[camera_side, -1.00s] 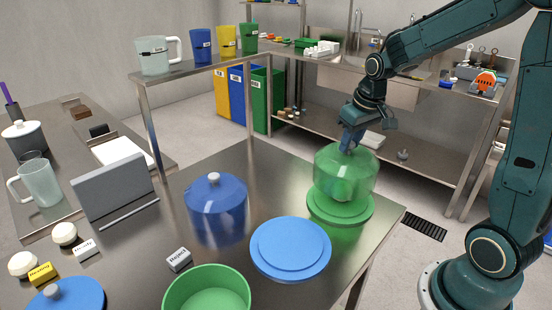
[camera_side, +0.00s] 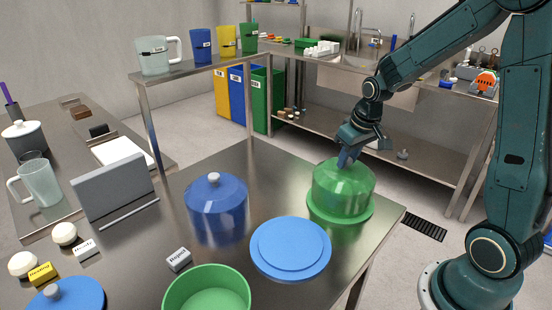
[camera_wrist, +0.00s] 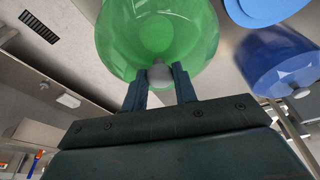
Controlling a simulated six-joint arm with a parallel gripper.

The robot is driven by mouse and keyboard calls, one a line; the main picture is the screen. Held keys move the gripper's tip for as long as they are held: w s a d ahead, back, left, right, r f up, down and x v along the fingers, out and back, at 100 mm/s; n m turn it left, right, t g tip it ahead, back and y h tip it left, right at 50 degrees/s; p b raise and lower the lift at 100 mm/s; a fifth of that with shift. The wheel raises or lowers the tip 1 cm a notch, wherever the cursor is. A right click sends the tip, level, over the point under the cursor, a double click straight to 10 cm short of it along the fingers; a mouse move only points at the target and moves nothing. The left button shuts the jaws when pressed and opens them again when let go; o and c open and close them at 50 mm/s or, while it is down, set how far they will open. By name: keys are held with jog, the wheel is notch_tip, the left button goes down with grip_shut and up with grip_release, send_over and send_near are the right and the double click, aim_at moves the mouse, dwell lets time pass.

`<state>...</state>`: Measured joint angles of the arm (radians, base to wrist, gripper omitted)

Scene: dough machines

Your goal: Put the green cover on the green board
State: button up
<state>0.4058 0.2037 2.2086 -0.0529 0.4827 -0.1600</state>
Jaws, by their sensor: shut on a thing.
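The green cover (camera_side: 343,188) is a see-through green dome. It stands upright over the round green board (camera_side: 341,216) at the right end of the steel table. Its lower rim looks level with the board, but I cannot tell whether it fully touches. My gripper (camera_side: 346,160) is above the dome, with its fingers at the top. In the wrist view the fingers (camera_wrist: 160,80) are shut on the cover's grey knob (camera_wrist: 160,74), and the green cover (camera_wrist: 155,30) spreads out beyond it. The board cannot be made out in the wrist view.
A blue board (camera_side: 290,248) lies empty to the front left of the green one. A blue cover (camera_side: 216,208) stands farther left. A green bowl (camera_side: 208,292) and a "Reject" label block (camera_side: 179,259) are near the front.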

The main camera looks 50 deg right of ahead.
jog(key=shift+f, duration=1.05)
dwell(0.4)
dwell(0.5)
jog(key=o, duration=1)
jog(key=shift+r, duration=0.1)
jog(key=v, duration=1.3)
jog(key=shift+s+r, duration=0.15)
jog(key=shift+r, duration=0.15)
